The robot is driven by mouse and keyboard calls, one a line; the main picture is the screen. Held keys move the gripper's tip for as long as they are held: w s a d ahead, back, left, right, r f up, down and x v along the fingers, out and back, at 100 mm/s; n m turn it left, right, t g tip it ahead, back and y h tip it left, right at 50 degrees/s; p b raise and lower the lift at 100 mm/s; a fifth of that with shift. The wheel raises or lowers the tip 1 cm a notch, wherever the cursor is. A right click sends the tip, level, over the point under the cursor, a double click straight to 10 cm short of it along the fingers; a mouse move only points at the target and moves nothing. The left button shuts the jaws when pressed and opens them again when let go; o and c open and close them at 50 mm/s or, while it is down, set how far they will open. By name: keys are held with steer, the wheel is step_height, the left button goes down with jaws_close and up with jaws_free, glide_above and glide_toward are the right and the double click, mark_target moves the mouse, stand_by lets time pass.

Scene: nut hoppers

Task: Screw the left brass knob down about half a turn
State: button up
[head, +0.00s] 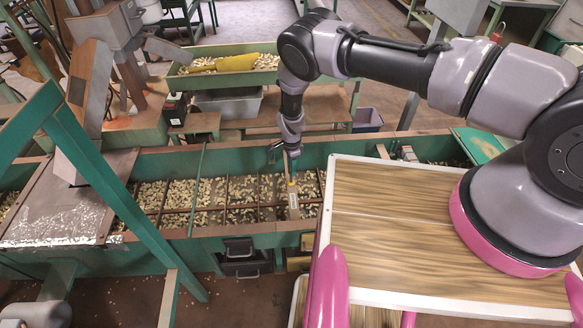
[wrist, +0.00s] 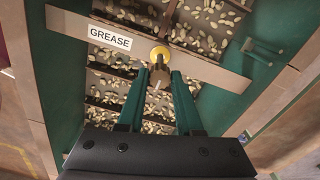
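The brass knob (wrist: 160,53) sits on a beige crossbar (wrist: 215,69) with a white GREASE label, over the hopper of nuts. It shows as a round yellow disc with a brownish stem-like part below it in the wrist view. My gripper (wrist: 160,76) has its two green fingers apart, just below the disc, with the brownish part between them. I cannot tell whether the fingers touch it. In the head view my gripper (head: 291,162) points down at the crossbar (head: 293,203).
The long green hopper trough (head: 230,238) holds nuts in several divided bays. A wood-topped table (head: 400,225) with a white rim stands close on the right. A slanted green beam (head: 110,190) crosses the left. A green handle (wrist: 262,52) shows on the right in the wrist view.

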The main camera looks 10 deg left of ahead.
steer(key=o, duration=0.4)
steer(key=shift+c, duration=0.2)
steer(key=shift+r, duration=0.1)
step_height(320, 180, up, 11)
steer(key=shift+f, duration=0.2)
